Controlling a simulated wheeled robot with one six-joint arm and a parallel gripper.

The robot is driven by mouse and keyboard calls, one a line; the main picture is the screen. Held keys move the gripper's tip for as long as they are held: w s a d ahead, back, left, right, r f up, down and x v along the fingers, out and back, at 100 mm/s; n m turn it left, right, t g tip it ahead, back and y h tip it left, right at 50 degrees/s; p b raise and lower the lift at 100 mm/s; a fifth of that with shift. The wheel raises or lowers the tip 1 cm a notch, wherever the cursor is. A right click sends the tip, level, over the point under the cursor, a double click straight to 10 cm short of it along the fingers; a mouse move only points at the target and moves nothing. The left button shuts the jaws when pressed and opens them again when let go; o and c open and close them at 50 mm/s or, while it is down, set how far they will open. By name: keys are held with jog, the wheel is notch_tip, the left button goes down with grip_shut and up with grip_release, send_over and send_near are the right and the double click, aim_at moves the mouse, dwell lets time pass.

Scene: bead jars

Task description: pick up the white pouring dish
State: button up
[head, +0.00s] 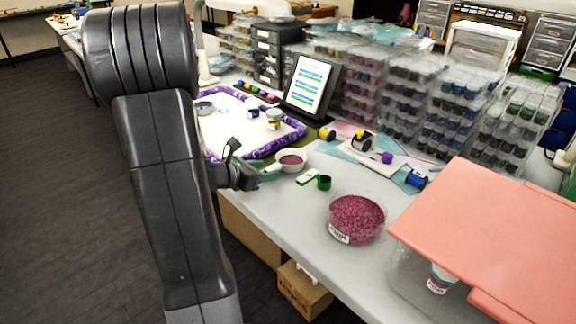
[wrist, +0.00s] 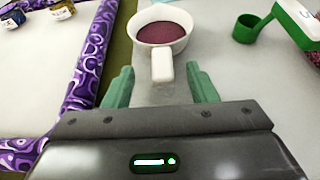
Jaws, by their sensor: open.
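The white pouring dish (head: 291,160) stands on the light table in the head view, right of my gripper (head: 269,172). It holds dark pink beads. In the wrist view the dish (wrist: 163,28) is at the top middle, with its white handle (wrist: 162,66) pointing toward me. My gripper (wrist: 160,88) is open, its green fingers on either side of the handle's near end and apart from it. Nothing is held.
A purple-edged tray (head: 297,133) lies left of and behind the dish. A green scoop (head: 324,182) and a green-and-white item (head: 307,176) lie to its right. A tub of pink beads (head: 356,219) stands nearer. A tablet (head: 308,85) and stacked clear drawers (head: 410,95) stand behind.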

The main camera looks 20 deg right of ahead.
aim_at(270, 168)
jog(key=x, duration=0.4)
jog(key=shift+s+r, duration=0.1)
jog(key=shift+r, duration=0.05)
grip_shut()
jog(key=shift+r, duration=0.1)
jog(key=shift+r+p, duration=1.1)
jog(key=shift+r, duration=3.55)
notch_tip(270, 168, up, 5)
jog(key=p, duration=0.2)
jog(key=shift+f+p, duration=0.2)
jog(key=shift+p, duration=0.1)
